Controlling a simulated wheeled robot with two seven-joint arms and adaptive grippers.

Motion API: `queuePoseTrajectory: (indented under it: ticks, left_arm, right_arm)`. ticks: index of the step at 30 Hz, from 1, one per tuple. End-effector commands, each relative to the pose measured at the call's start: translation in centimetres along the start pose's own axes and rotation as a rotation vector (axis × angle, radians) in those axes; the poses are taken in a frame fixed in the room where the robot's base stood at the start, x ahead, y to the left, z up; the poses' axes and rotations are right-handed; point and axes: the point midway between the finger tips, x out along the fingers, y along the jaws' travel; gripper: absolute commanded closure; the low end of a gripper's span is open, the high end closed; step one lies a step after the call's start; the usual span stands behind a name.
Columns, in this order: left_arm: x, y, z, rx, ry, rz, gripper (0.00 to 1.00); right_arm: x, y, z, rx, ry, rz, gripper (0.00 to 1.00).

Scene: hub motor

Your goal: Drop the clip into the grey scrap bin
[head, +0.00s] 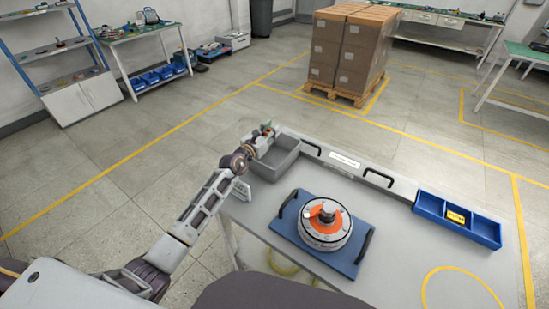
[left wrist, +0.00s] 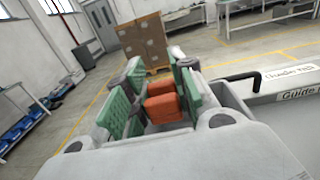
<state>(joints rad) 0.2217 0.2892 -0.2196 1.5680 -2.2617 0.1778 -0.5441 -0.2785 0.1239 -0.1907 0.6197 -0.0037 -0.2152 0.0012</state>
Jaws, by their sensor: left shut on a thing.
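My left gripper (head: 267,130) is at the back-left of the table, by the upper left edge of the grey scrap bin (head: 264,172). In the left wrist view, my left gripper (left wrist: 156,100) has green-padded fingers closed around orange blocks. I take the held piece to be the clip, but its outline is not clear, and in the head view it is too small to make out. The bin is an open grey box on the table's left corner and looks empty where its inside shows. My right gripper is not in view.
A hub motor (head: 325,222) with an orange ring sits on a blue board (head: 285,228) with black handles. A grey rail (head: 400,188) with black handles runs along the table's back edge. The table's front right is clear.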

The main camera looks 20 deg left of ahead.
Motion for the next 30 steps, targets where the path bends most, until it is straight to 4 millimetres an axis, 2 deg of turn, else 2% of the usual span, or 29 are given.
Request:
queuePoseTrajectory:
  ticks: [1, 6, 7, 13, 16, 23, 30]
  left_arm:
    - [0.0, 0.0, 0.0, 0.0, 0.0, 0.0, 0.74]
    - [0.0, 0.0, 0.0, 0.0, 0.0, 0.0, 0.52]
    - [0.0, 0.0, 0.0, 0.0, 0.0, 0.0, 0.5]
    - [0.0, 0.0, 0.0, 0.0, 0.0, 0.0, 0.5]
    - [0.0, 0.0, 0.0, 0.0, 0.0, 0.0, 0.5]
    - [-0.5, 0.0, -0.1, -0.001, 0.001, 0.0, 0.5]
    - [-1.9, 0.0, -0.1, -0.002, 0.0, 0.0, 0.5]
  right_arm:
    - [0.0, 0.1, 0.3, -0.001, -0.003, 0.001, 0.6]
    - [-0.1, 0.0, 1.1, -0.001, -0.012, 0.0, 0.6]
    - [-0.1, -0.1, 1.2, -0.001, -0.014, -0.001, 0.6]
    - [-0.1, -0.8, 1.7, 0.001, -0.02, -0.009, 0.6]
    - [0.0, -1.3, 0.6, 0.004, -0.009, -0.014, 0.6]
    - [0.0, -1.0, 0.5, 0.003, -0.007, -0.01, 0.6]
    - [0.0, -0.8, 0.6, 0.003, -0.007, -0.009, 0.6]
